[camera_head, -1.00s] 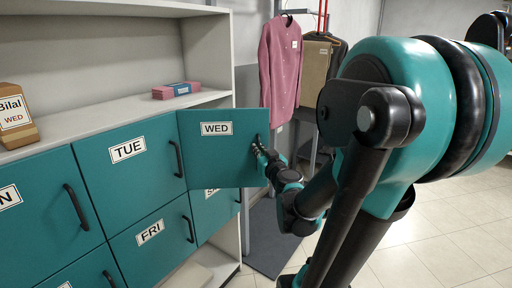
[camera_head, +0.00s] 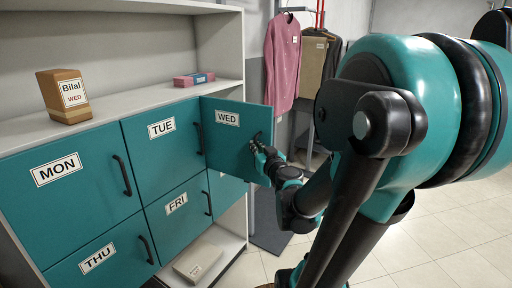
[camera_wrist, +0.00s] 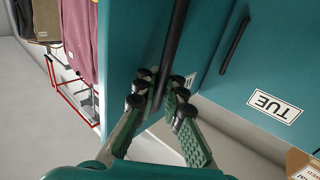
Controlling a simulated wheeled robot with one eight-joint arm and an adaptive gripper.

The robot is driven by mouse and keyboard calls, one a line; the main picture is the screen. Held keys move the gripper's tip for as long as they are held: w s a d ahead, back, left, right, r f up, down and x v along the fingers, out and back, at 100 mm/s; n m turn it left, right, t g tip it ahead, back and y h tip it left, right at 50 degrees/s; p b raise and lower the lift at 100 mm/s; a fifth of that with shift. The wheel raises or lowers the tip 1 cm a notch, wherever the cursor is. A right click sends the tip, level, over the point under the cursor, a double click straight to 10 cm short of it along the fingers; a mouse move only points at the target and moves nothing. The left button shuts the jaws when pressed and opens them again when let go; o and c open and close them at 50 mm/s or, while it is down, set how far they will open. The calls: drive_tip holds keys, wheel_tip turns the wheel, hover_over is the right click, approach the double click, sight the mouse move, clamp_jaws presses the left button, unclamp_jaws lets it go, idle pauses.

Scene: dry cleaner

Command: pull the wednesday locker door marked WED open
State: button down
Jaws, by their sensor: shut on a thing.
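The teal WED door (camera_head: 224,140) stands swung out from the locker front in the head view, its label facing me. My gripper (camera_head: 260,150) is at the door's free edge, shut on its dark handle. In the wrist view the fingers (camera_wrist: 158,100) close around the black bar handle (camera_wrist: 174,45) of the teal door (camera_wrist: 137,40). The compartment behind the door is hidden by the door in the head view.
The TUE door (camera_head: 162,150), MON door (camera_head: 68,180), FRI door (camera_head: 180,208) and THU door (camera_head: 105,262) are shut. A brown box labelled Bilal WED (camera_head: 64,97) and a pink stack (camera_head: 194,79) sit on top. A white package (camera_head: 198,260) lies low. Garments (camera_head: 283,60) hang behind the door.

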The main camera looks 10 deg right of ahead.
drive_tip(key=shift+s+a, duration=0.1)
drive_tip(key=shift+s, duration=0.15)
drive_tip(key=c, duration=1.9)
unclamp_jaws()
drive_tip(key=shift+s, duration=0.15)
drive_tip(key=s+d, duration=0.1)
drive_tip(key=s, duration=0.6)
drive_tip(key=shift+s, duration=0.1)
